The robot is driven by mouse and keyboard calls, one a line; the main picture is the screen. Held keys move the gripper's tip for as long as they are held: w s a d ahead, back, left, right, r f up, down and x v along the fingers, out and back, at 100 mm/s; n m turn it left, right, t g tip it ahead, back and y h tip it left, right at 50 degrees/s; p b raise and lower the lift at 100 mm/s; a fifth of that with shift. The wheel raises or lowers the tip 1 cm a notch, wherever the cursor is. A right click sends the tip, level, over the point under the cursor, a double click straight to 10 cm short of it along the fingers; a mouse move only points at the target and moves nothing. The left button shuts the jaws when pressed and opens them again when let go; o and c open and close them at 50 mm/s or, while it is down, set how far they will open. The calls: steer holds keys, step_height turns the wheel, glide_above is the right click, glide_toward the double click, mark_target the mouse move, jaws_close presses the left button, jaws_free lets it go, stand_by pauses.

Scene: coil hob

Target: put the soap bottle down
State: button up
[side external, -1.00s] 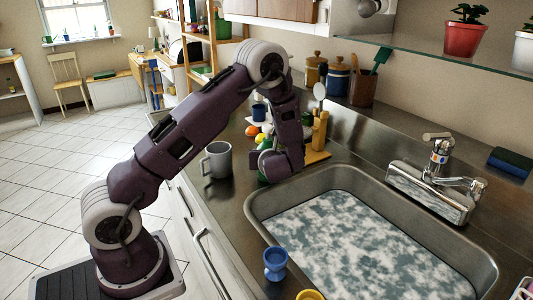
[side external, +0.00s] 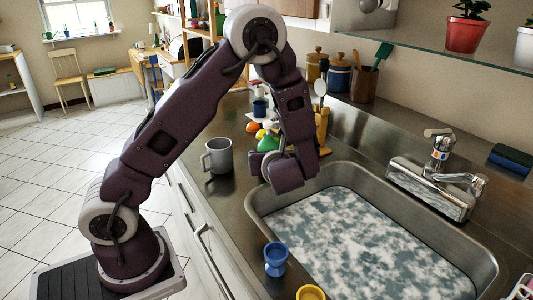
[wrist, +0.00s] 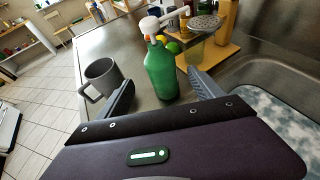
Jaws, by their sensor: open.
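The soap bottle (wrist: 161,72) is green with a white pump top. In the wrist view it stands upright on the steel counter, ahead of my gripper (wrist: 160,92). My gripper's two grey fingers are spread wide, one on each side of the bottle's lower part, with gaps between. In the side view the green bottle (side external: 269,142) shows only in part, behind my wrist and the end of my arm. The fingers are hidden in that view.
A grey mug (side external: 218,156) stands left of the bottle, close to the left finger. The sink (side external: 258,200) with cloudy water lies to the right. Blue (side external: 275,260) and yellow (side external: 311,293) egg cups stand at the near sink edge.

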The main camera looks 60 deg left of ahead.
steer(key=s+d+r+n+g+h, duration=0.1)
steer(key=s+r+n+g+h, duration=0.1)
steer(key=s+r+n, duration=0.4)
steer(key=s+d+r+n+g+h, duration=0.2)
steer(key=s+n+g, duration=0.1)
steer(key=s+n, duration=0.55)
steer(key=s+d+r+n+t+h, duration=0.2)
steer(key=s+d+n+h, duration=0.2)
steer(key=d, duration=0.3)
steer(key=s+d+r+n+t+h, duration=0.2)
steer(key=s+d+r+n+h, duration=0.1)
steer(key=d, duration=0.4)
steer(key=shift+s+n+t+h, duration=0.3)
steer(key=shift+s+n+h, duration=0.3)
steer(key=shift+n, duration=0.35)
